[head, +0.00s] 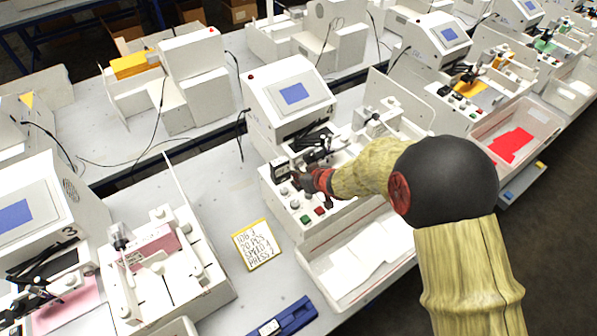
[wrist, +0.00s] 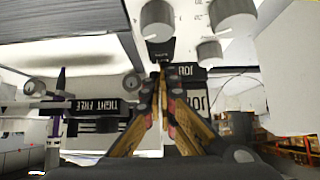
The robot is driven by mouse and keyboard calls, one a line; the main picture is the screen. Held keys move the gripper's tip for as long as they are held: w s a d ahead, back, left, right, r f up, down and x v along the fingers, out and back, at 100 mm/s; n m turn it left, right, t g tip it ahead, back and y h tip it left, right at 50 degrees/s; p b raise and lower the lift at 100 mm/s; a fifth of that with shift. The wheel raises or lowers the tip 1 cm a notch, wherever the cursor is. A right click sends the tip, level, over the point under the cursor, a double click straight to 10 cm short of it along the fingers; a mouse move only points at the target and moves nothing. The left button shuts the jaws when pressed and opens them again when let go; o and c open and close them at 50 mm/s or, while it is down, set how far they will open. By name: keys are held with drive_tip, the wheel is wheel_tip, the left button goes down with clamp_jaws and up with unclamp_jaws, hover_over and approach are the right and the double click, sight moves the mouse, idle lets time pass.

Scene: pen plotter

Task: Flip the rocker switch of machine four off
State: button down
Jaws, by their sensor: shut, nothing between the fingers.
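My gripper (head: 297,178) is over this panel, shut and empty. In the wrist view the fingertips (wrist: 161,70) meet just below a small black part (wrist: 160,50), possibly the rocker switch. I cannot tell whether they touch it, nor its position.
In the wrist view knobs (wrist: 157,20) stand close above the fingertips. A machine marked 3 (head: 45,215) is at the left. A yellow-edged note card (head: 256,244) and a blue tool (head: 283,318) lie on the table. A clear bin (head: 345,293) with white sheets stands below my forearm.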

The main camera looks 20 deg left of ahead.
drive_tip(key=shift+s+d+f, duration=0.15)
drive_tip(key=shift+d+f, duration=0.05)
